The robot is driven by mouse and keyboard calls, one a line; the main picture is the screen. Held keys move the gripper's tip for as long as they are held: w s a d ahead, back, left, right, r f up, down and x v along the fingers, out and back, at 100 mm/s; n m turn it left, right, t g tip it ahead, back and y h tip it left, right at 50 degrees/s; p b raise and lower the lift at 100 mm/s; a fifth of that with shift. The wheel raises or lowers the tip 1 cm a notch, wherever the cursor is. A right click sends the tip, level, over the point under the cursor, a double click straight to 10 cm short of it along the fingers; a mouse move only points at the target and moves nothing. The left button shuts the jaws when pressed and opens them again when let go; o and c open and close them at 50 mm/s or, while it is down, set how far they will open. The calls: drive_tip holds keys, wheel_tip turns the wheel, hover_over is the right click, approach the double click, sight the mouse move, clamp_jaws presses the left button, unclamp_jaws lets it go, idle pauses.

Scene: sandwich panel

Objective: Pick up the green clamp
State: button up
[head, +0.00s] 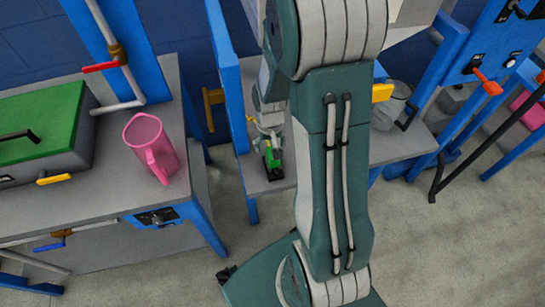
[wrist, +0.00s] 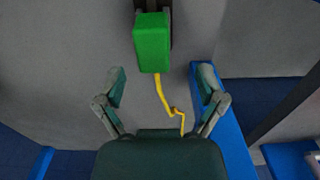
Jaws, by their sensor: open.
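The green clamp (head: 273,160) stands on the grey bench top in the head view, just left of my arm. Its green block (wrist: 152,42) shows at the upper middle of the wrist view, with a dark part at its top cut off by the frame edge. My gripper (head: 268,135) is close to the clamp in the head view. In the wrist view my gripper (wrist: 161,83) is open and empty, its fingers spread apart. The green block lies ahead of the fingertips, slightly left of their middle, and not between them.
A thin yellow bent piece (wrist: 162,95) shows below the block. A blue frame bar (wrist: 225,130) runs beside the right finger. In the head view, a pink mug (head: 151,148) stands on the left bench and a clear container (head: 389,112) stands right of my arm.

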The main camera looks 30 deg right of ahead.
sight(271, 164)
drive_tip(key=f, duration=0.5)
drive_tip(key=shift+s+d+f, duration=0.25)
drive_tip(key=shift+d+f, duration=0.1)
drive_tip(key=shift+c, duration=0.3)
clamp_jaws()
